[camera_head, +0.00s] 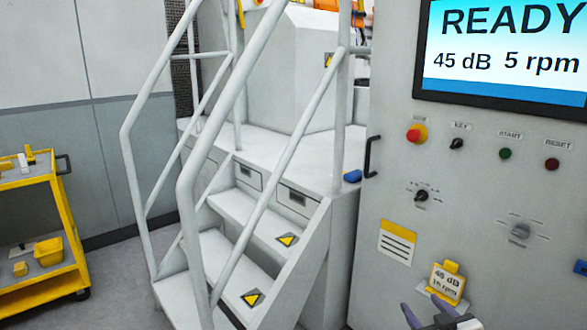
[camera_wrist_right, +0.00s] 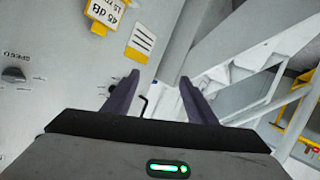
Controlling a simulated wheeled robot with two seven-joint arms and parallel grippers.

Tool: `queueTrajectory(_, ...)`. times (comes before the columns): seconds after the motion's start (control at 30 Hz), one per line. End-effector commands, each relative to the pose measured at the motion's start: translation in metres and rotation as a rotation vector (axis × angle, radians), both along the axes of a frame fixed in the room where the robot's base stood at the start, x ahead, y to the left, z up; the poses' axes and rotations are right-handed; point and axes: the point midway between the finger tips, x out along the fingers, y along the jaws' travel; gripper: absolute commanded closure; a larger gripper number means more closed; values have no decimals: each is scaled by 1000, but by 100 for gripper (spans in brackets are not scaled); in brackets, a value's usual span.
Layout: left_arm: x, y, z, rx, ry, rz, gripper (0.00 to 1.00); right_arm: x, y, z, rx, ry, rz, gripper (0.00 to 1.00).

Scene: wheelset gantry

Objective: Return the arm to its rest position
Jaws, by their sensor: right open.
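My right gripper (camera_head: 428,312) shows at the bottom right of the head view, low in front of the grey control panel (camera_head: 395,170). Its dark purple fingers are apart. In the right wrist view the gripper (camera_wrist_right: 159,80) is open with nothing between its fingers. A yellow tag (camera_head: 447,282), reading 45 dB and apparently 15 rpm, is on the panel just above the gripper. The tag also shows in the wrist view (camera_wrist_right: 103,12), beyond the fingers and apart from them. My left gripper is not in view.
The panel has a READY screen (camera_head: 510,50), a red stop button (camera_head: 416,134), knobs and a yellow label (camera_head: 397,242). White railed stairs (camera_head: 250,225) stand left of it. A yellow cart (camera_head: 65,225) stands far left.

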Motion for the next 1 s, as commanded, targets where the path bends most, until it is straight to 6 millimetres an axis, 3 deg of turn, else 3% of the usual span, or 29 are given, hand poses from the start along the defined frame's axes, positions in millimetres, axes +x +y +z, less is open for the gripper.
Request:
queueTrajectory(0.03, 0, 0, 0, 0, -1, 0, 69, -27, 14, -31, 16, 47, 17, 48)
queueTrajectory(0.1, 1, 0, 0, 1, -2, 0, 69, -63, 33, -65, 40, 105, 38, 48)
queueTrajectory(0.17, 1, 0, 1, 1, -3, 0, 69, -97, 49, -92, 61, 155, 55, 48)
queueTrajectory(0.3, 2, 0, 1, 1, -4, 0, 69, -184, 84, -143, 122, 275, 84, 48)
queueTrajectory(0.4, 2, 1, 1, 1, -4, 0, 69, -246, 106, -167, 167, 355, 94, 48)
queueTrajectory(0.53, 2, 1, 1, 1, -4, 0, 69, -310, 126, -183, 216, 439, 97, 48)
queueTrajectory(0.6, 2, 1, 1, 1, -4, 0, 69, -333, 133, -186, 235, 468, 95, 48)
queueTrajectory(0.7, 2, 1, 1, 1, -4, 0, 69, -351, 138, -188, 250, 491, 94, 48)
queueTrajectory(1.0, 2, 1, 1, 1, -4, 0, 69, -355, 140, -188, 253, 498, 94, 48)
